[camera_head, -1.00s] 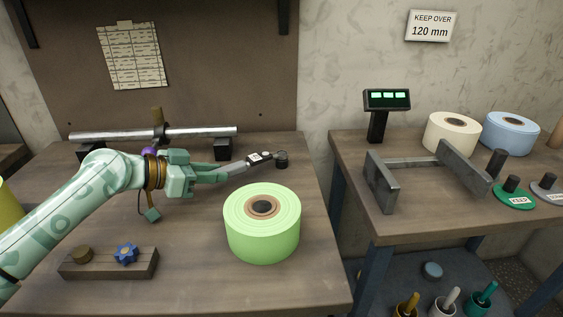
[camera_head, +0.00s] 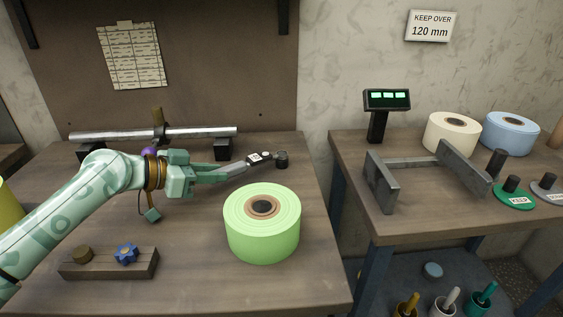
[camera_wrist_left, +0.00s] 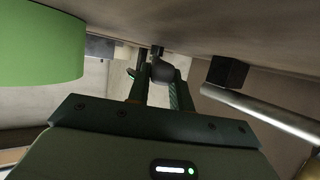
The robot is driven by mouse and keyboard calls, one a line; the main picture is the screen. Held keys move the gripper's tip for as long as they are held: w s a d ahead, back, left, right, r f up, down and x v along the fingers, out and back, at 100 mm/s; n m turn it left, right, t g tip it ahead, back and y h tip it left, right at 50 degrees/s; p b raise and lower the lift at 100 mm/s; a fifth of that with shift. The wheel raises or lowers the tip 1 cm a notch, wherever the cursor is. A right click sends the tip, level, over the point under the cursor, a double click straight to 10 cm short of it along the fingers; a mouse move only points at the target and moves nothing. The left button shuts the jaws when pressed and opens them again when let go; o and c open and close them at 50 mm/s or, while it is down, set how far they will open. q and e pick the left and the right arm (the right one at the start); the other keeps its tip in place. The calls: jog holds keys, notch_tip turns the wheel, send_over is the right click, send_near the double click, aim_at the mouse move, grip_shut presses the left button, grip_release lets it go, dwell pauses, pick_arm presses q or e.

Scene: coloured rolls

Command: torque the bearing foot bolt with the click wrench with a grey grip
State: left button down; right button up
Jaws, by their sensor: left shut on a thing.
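My left gripper (camera_head: 222,174) is shut on the click wrench by its grey grip (camera_head: 236,166). The wrench lies almost level, pointing right, with a pale label (camera_head: 255,158) on its dark body. A short black cylinder (camera_head: 281,159) is at its far end; I cannot tell whether this is the wrench's socket or the bolt under it. In the left wrist view, a dark rounded end (camera_wrist_left: 163,71) shows between the fingers (camera_wrist_left: 158,92). The bearing foot bolt cannot be made out clearly. My right gripper is out of view.
A green roll (camera_head: 262,232) stands just in front of the wrench. A metal shaft (camera_head: 195,132) rests on black blocks behind my arm. A wooden block (camera_head: 108,264) with a brass knob and a blue knob lies front left. A second bench (camera_head: 420,222) stands right.

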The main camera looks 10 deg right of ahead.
pick_arm(q)
jog(key=shift+r, duration=0.15)
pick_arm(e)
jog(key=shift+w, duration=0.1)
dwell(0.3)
